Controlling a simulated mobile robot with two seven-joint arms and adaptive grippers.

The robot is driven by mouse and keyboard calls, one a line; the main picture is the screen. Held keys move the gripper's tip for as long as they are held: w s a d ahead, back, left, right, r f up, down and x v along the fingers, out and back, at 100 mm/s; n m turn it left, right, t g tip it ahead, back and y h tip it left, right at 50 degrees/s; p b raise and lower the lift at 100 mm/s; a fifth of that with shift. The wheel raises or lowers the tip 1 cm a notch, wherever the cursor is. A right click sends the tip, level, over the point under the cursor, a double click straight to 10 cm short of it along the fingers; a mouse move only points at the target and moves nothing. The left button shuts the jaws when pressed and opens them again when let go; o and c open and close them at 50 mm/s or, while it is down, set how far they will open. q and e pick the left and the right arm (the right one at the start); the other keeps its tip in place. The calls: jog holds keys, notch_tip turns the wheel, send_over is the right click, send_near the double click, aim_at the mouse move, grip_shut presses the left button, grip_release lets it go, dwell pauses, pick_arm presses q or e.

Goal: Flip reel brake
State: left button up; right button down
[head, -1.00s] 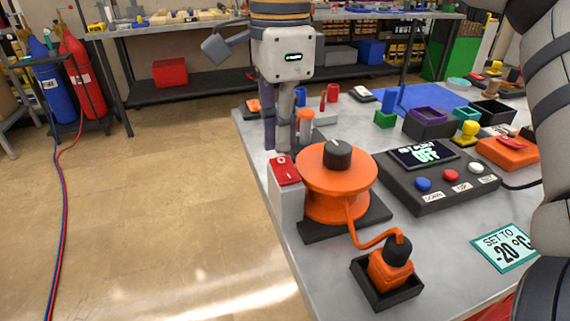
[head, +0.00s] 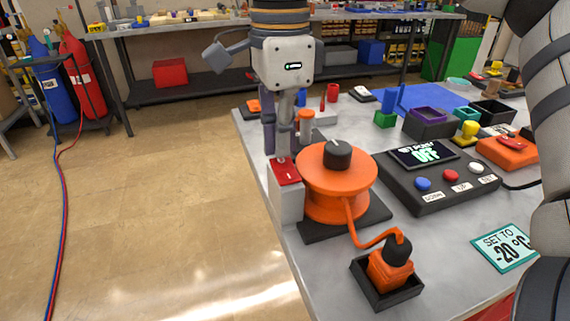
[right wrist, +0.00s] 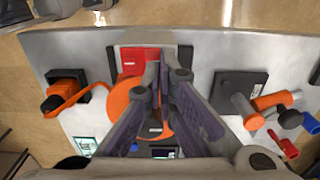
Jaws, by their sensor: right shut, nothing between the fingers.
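The orange reel (head: 335,180) stands on a dark base plate near the table's left edge, with a black knob (head: 337,153) on top. Left of it, a light grey block (head: 287,204) carries a red rocker switch (head: 286,174), which looks like the reel brake. My right gripper (head: 277,156) is shut and empty, pointing down, with its fingertips at the far end of the switch. I cannot tell whether they touch it. In the right wrist view, the fingers partly hide the red switch (right wrist: 136,57) and the reel (right wrist: 121,100). My left gripper is not in view.
An orange hose runs from the reel to an orange plug in a black tray (head: 388,292). A dark control box (head: 440,196) with several buttons stands right of the reel. Behind my gripper are small red, blue and orange cylinders.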

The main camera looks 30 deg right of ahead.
aim_at(281, 160)
jog(key=shift+f, duration=0.7)
jog(key=shift+r, duration=3.55)
